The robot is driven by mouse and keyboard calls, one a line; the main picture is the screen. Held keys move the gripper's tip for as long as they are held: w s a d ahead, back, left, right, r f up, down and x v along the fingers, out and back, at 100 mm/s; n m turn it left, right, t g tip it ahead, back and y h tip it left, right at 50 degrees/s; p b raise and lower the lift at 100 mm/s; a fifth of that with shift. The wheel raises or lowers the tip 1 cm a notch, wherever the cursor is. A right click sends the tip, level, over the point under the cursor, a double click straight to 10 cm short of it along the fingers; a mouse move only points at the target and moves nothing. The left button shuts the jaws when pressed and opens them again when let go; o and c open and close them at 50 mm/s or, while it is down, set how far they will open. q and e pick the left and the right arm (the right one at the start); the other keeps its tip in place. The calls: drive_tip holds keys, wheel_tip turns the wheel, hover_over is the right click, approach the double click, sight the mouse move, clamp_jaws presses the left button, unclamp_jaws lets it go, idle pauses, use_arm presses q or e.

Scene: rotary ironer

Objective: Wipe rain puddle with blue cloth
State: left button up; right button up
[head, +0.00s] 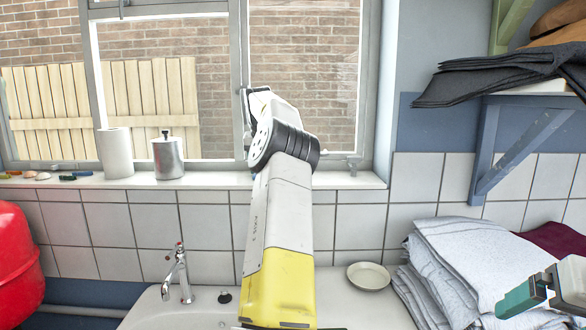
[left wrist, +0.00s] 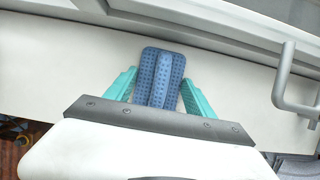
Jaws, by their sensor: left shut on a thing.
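The blue cloth (left wrist: 163,72), dotted and folded, is held between the teal fingers of my left gripper (left wrist: 160,80) in the left wrist view. It is over the white windowsill (left wrist: 60,62); whether it touches the surface I cannot tell. In the head view my left arm reaches up the middle to the window and hides its own gripper and the cloth. I can make out no rain puddle on the visible part of the sill (head: 215,181). My right gripper (head: 525,298) is at the lower right in front of folded towels, its jaw opening unclear.
A paper roll (head: 115,153) and a metal canister (head: 168,157) stand on the sill left of my arm. A window handle (left wrist: 290,85) juts out at the right in the left wrist view. Below are a tap (head: 179,272), a small dish (head: 368,276) and stacked towels (head: 470,265).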

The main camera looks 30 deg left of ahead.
use_arm(q)
drive_tip(key=shift+f, duration=0.1)
drive_tip(key=shift+s+d, duration=0.35)
drive_tip(key=shift+s, duration=0.3)
drive_tip(key=shift+s+d, duration=0.4)
drive_tip(key=shift+s, duration=0.2)
drive_tip(key=shift+s+d, duration=0.35)
drive_tip(key=shift+s, duration=0.3)
drive_tip(key=shift+s+d, duration=0.35)
drive_tip(key=shift+s, duration=0.25)
drive_tip(key=shift+s+d, duration=0.3)
drive_tip(key=shift+s, duration=0.3)
drive_tip(key=shift+r, duration=3)
